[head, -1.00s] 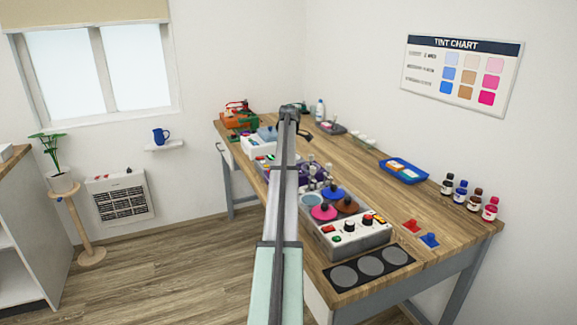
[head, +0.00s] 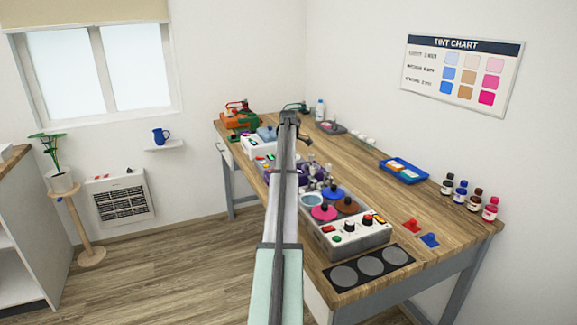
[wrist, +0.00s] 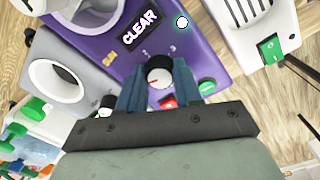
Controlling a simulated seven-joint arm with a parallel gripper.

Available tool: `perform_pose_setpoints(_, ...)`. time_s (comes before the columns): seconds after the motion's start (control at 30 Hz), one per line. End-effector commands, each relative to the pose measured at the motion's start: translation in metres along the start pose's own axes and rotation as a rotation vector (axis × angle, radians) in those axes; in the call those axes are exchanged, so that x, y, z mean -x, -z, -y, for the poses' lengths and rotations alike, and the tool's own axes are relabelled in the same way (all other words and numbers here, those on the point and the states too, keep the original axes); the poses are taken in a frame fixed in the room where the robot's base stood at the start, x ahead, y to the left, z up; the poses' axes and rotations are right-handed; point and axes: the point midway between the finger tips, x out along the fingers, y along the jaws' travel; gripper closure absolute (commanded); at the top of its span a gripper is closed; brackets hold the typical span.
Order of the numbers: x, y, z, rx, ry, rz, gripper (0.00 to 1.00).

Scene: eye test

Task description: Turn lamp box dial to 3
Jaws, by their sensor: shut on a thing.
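My gripper (wrist: 159,77) is in the wrist view, with its two dark blue fingers closed on the sides of a round dial (wrist: 159,70). The dial has a pale face and sits on the front of a purple box (wrist: 205,58). This box has a dark sign reading CLEAR (wrist: 139,27) and a lit white round spot (wrist: 182,22). The purple box also shows in the head view (head: 303,171), mostly behind my arm; the gripper is hidden there.
On the purple box, a red button (wrist: 168,103) and a green button (wrist: 207,87) sit close to the fingers. A grey device (wrist: 88,50) stands left, a white box with a green switch (wrist: 270,47) right.

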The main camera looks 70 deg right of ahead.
Motion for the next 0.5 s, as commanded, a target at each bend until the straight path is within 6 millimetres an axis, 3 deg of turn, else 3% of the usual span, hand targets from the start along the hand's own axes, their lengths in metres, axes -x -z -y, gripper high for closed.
perform_pose_setpoints(0.17,0.0001,0.0000,0.0001,0.000,0.000,0.000,0.96)
perform_pose_setpoints(0.5,0.0001,0.0002,0.0002,-0.061,0.000,0.002,0.96)
